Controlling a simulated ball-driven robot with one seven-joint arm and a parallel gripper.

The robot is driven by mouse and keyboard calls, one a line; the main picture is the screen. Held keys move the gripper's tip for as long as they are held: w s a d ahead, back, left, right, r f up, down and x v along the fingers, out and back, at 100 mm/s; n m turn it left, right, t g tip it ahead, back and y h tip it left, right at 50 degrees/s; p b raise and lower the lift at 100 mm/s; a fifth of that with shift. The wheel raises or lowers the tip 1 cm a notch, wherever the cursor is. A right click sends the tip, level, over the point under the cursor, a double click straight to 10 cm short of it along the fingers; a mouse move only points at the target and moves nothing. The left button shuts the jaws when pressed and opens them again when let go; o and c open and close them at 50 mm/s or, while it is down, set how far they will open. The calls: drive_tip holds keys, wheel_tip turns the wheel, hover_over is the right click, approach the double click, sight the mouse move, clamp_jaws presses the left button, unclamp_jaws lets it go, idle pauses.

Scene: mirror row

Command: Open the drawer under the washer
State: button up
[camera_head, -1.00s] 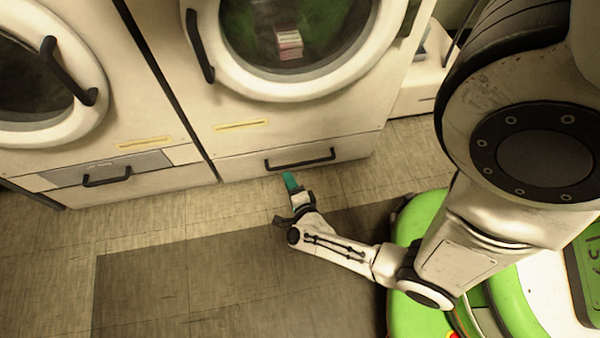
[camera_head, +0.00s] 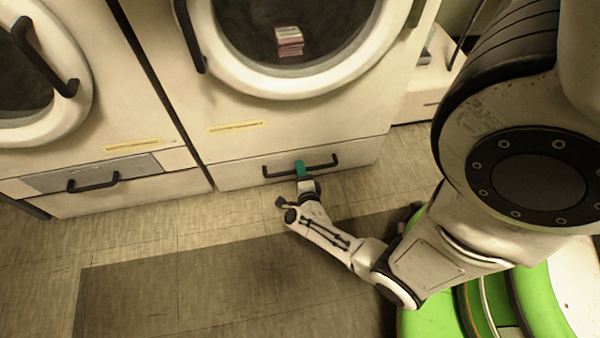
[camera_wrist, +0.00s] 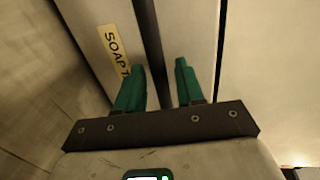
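The washer (camera_head: 290,112) has a round door with a pink-and-white stack showing through its glass. Below it is a pale drawer (camera_head: 235,176), which looks closed, with a dark horizontal bar handle (camera_head: 323,165). My gripper (camera_head: 301,166) is at the middle of this handle. In the wrist view its two green fingers (camera_wrist: 160,78) are apart, with the dark handle bar (camera_wrist: 147,35) running between them. No firm contact on the bar shows. A yellow label reading "SOAP" (camera_wrist: 114,48) is on the drawer face beside the handle.
A second machine (camera_head: 120,100) stands to the left, with its own drawer and dark handle (camera_head: 93,183). A dark mat (camera_head: 200,290) lies on the tiled floor. Floor (camera_head: 120,228) in front of the drawers is clear. A low pale unit (camera_head: 425,95) stands to the right.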

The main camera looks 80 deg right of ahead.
drive_tip(key=shift+w+d, duration=0.2)
drive_tip(key=shift+d, duration=0.15)
clamp_jaws()
idle(0.4)
